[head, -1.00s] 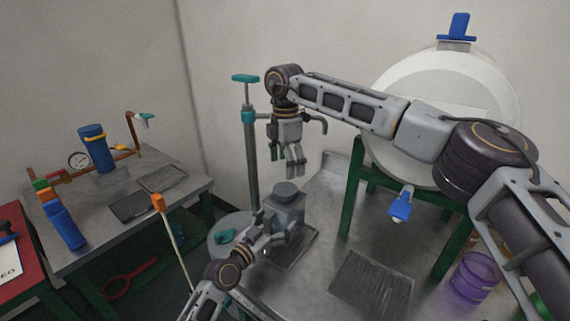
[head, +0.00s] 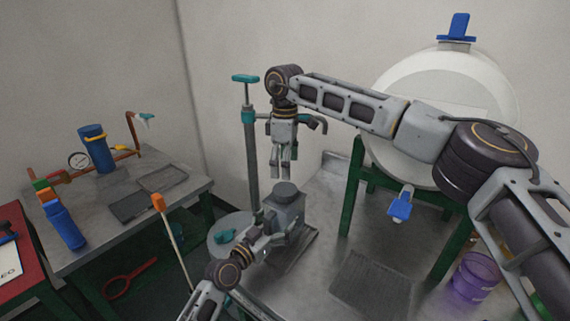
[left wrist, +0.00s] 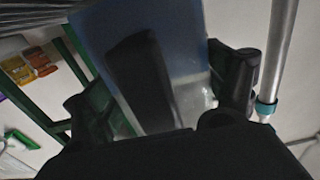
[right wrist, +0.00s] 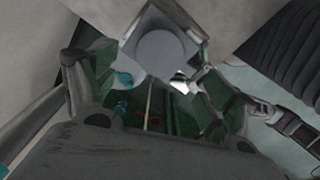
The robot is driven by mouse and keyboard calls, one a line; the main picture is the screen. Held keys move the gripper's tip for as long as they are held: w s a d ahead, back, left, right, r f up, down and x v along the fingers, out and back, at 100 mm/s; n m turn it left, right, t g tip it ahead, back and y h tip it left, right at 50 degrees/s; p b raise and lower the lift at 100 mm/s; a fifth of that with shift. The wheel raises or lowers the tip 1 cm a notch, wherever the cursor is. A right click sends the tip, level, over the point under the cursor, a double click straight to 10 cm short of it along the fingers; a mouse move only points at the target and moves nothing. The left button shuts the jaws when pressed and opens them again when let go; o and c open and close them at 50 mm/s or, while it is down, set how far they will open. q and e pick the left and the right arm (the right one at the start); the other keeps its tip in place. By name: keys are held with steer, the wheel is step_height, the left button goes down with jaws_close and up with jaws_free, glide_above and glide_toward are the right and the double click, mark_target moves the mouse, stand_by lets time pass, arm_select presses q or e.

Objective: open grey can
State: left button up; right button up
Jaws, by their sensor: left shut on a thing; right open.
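The grey can (head: 284,212) stands on the metal table, with its round grey cap (head: 286,188) on top. My left gripper (head: 280,238) is shut on the can at its near side; the exact contact is hard to see. In the left wrist view, the can's bluish-grey side (left wrist: 192,40) and a dark bar, probably its handle (left wrist: 140,80), show between the fingers. My right gripper (head: 281,172) is open, pointing down just above the cap and apart from it. In the right wrist view, the cap (right wrist: 160,53) lies between and beyond the open fingers.
A teal-handled pump (head: 250,150) stands close behind the can. A white tank (head: 450,90) on a green frame (head: 350,200) stands at right, with a purple bucket (head: 473,278) below. A dark grate (head: 372,285) lies in the table. A side bench (head: 100,235) is at left.

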mark_target(285, 188)
steer(key=shift+f, duration=0.1)
stand_by(0.4)
steer(key=shift+f, duration=3.95)
steer(key=c, duration=1.1)
steer(key=shift+c, duration=0.2)
